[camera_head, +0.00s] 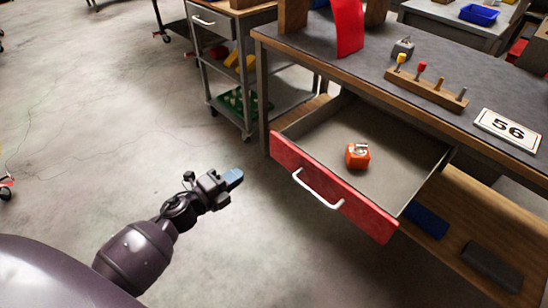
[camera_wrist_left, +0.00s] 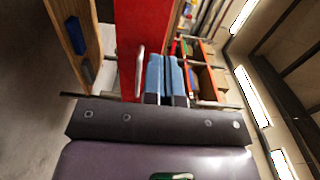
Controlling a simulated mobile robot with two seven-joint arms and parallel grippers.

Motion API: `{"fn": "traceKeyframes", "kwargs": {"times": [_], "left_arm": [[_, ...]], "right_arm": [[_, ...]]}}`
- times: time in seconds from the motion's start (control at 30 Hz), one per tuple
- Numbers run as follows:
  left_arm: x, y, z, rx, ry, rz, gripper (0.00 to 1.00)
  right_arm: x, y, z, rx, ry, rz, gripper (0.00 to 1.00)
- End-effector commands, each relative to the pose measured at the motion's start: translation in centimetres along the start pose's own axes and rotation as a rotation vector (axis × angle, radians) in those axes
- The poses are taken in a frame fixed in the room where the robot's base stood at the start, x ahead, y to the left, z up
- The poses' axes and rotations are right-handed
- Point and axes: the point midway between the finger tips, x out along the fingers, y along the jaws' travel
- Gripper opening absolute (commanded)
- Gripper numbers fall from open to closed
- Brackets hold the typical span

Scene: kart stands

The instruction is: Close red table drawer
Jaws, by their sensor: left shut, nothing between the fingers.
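The red table drawer (camera_head: 330,192) is pulled out from under the grey-topped table (camera_head: 380,72). A white bar handle (camera_head: 318,190) is on its red front, and an orange object (camera_head: 358,156) lies inside. My left gripper (camera_head: 234,177) is shut and empty, to the left of the drawer front and apart from it. In the left wrist view, the blue fingertips (camera_wrist_left: 167,78) are together, with the red drawer front (camera_wrist_left: 140,30) and its handle (camera_wrist_left: 140,68) to their left. My right gripper is not in view.
On the tabletop are a wooden peg block (camera_head: 428,90), a "56" sign (camera_head: 508,130) and a red piece (camera_head: 347,28). A wheeled cart (camera_head: 222,72) stands behind left. A lower shelf (camera_head: 478,225) holds dark items.

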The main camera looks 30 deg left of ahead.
Motion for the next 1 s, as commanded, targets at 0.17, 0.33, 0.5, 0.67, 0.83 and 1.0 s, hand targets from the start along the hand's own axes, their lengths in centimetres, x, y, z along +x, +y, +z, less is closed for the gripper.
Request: {"fn": "traceKeyframes", "kwargs": {"times": [0.17, 0.33, 0.5, 0.67, 0.83, 1.0], "left_arm": [[1.7, -0.1, 0.0, 0.001, 0.002, -0.003, 0.0], [4.5, 0.0, 0.0, 0.0, 0.002, -0.002, 0.0], [7.4, 0.0, 0.0, -0.001, 0.001, 0.0, 0.0], [10.1, 0.1, 0.0, -0.001, 0.0, 0.0, 0.0], [12.2, 0.1, 0.0, -0.001, 0.0, 0.001, 0.0], [13.5, 0.0, 0.0, -0.002, -0.001, 0.001, 0.0]], "right_arm": [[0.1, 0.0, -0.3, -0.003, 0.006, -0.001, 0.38], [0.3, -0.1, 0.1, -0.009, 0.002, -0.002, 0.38], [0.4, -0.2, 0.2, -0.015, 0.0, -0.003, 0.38], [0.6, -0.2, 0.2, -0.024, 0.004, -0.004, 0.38], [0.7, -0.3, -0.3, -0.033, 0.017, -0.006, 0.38], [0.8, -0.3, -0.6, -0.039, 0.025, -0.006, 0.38]]}}
